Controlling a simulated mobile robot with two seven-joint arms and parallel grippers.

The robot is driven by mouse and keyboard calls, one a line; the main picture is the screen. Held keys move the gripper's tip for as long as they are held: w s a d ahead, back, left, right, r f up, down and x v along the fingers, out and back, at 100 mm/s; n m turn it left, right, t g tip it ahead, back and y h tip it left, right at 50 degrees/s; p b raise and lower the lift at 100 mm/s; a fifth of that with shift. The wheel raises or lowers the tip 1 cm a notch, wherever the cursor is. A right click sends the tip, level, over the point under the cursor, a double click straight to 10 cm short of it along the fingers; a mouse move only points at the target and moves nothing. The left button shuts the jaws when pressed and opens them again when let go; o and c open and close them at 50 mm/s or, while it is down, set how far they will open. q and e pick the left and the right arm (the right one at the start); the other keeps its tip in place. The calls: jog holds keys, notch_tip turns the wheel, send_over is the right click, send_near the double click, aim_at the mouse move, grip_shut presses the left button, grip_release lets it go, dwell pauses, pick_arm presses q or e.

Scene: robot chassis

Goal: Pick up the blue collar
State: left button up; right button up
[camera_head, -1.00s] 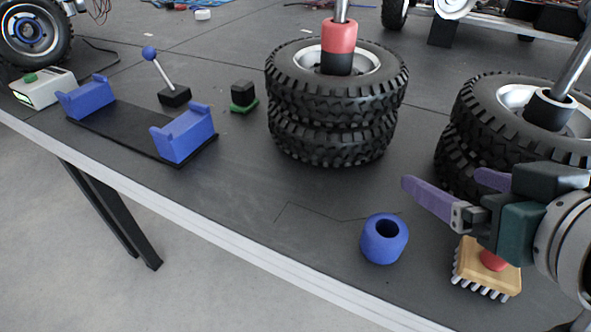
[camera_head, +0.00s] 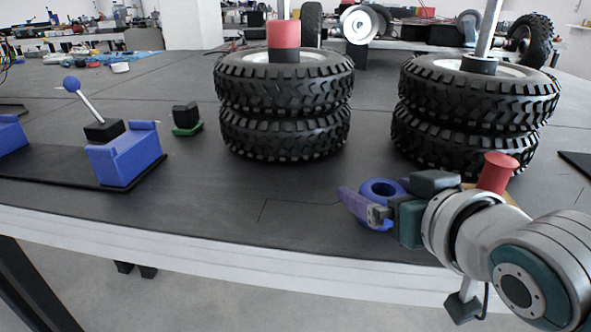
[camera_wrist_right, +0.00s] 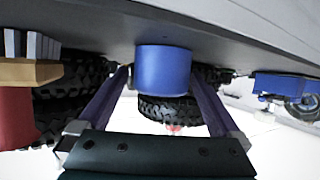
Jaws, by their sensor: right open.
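The blue collar (camera_head: 381,188), a short thick ring with a hole in its top, stands upright on the dark table near the front edge. My right gripper (camera_head: 370,200) is open and low at the collar, with a purple finger in front of it in the head view. In the right wrist view, which is upside down, the collar (camera_wrist_right: 163,70) lies between the tips of the two spread fingers. Whether either finger touches it, I cannot tell. The far finger is mostly hidden in the head view. My left gripper is not in view.
A brush with a red handle (camera_head: 497,172) stands right of the collar, partly behind my right arm. Two tyre stacks (camera_head: 285,130) (camera_head: 470,135) stand behind. A blue cradle (camera_head: 125,160), a joystick (camera_head: 103,128) and a small black-and-green block (camera_head: 186,118) are at left. The table left of the collar is clear.

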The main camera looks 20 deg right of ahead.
jog(key=x, duration=0.3)
jog(key=shift+a+b, duration=0.1)
jog(key=shift+b, duration=0.25)
jog(key=c, duration=1.4)
jog(key=shift+o, duration=0.2)
